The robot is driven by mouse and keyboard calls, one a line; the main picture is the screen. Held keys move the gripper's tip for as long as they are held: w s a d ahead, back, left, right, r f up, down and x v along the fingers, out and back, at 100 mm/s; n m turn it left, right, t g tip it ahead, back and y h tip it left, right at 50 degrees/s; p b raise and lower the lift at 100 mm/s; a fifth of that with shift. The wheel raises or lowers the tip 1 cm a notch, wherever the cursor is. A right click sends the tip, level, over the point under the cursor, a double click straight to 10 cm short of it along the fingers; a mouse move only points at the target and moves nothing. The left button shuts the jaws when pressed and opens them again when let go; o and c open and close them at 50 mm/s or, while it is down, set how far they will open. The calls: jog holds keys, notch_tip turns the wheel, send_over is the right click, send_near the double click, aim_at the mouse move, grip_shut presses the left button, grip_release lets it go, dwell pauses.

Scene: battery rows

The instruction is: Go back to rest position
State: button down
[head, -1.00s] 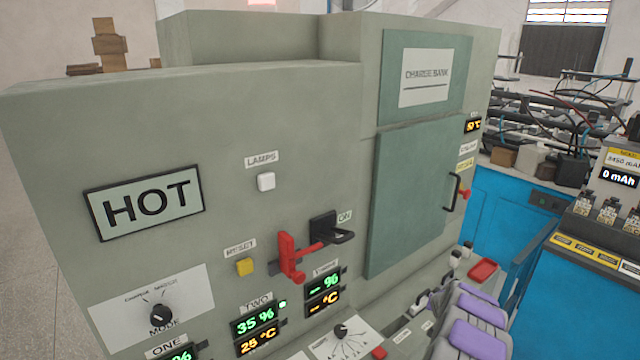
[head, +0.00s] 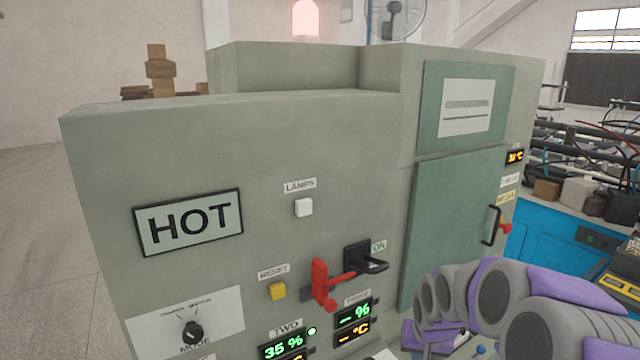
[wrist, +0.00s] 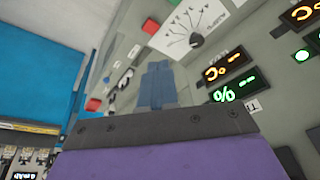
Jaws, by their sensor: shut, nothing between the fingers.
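My arm, in purple and grey, fills the lower right of the head view, folded up in front of the charge bank cabinet (head: 300,130). My gripper (wrist: 157,68) shows in the wrist view as two blue-grey fingers side by side, closed with nothing between them. It is in front of the cabinet panel, apart from the dial (wrist: 197,41) and the lit displays (wrist: 228,88). The fingers are not clearly visible in the head view.
The cabinet face carries a HOT sign (head: 188,222), a red lever (head: 322,285), a yellow reset button (head: 278,291) and a door (head: 455,225) with a black handle. A blue bench (head: 545,235) stands at the right. Floor (head: 40,230) is clear at the left.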

jog(key=s+a+r+g, duration=0.1)
jog(key=s+a, duration=0.1)
jog(key=s, duration=1)
jog(key=s+a+r+n+g, duration=0.1)
jog(key=s+a+r+g, duration=0.1)
jog(key=s, duration=1)
jog(key=s+a+r+n+g, duration=0.1)
jog(key=s+a+r+g, duration=0.1)
jog(key=s, duration=1)
jog(key=shift+a, duration=0.75)
